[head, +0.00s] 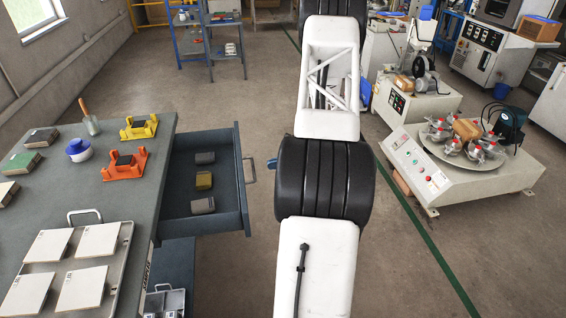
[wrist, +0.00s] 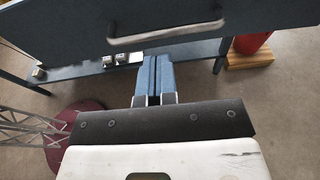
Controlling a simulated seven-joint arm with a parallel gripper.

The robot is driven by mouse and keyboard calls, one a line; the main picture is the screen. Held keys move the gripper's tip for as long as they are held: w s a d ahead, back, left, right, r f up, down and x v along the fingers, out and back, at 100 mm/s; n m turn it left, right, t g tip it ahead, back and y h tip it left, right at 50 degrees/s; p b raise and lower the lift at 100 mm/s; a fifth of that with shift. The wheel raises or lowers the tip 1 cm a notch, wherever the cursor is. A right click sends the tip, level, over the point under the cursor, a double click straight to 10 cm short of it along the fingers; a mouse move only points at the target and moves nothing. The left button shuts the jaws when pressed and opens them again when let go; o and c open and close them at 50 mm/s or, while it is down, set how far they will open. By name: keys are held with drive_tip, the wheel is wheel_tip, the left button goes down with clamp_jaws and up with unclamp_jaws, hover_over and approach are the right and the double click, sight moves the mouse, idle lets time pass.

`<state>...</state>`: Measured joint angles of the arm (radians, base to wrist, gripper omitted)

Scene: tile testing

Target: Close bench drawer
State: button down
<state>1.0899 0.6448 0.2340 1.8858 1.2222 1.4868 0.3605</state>
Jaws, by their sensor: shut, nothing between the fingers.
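The bench drawer (head: 205,224) is pulled out from the right side of the grey bench (head: 112,190), and several small blocks lie in it. Its metal handle (head: 251,171) is on the drawer front; in the wrist view the handle (wrist: 165,35) shows across the dark drawer front (wrist: 72,32). My gripper (wrist: 153,62) is shut and empty, its blue fingers pointing toward the drawer front, just below the handle in the picture. In the head view only a blue bit of my gripper (head: 271,163) shows, just right of the handle; my arm hides the rest.
White tiles (head: 48,246) on a tray, orange and yellow fixtures (head: 125,165) and a white-and-blue pot (head: 78,150) stand on the bench. A lower shelf (wrist: 180,50) runs below the drawer. A test machine (head: 440,175) stands right of my arm. Open floor lies beyond the drawer.

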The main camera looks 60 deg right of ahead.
drive_tip(key=shift+x, duration=2.5)
hover_over(189, 186)
drive_tip(key=shift+s+d, duration=0.2)
drive_tip(key=shift+s, duration=0.25)
drive_tip(key=shift+w+a, duration=0.25)
drive_tip(key=shift+w, duration=0.05)
drive_tip(key=shift+w+a+r, duration=0.1)
drive_tip(key=shift+w, duration=0.05)
drive_tip(key=v, duration=1.5)
drive_tip(key=shift+a+f, duration=0.1)
drive_tip(key=shift+f, duration=0.15)
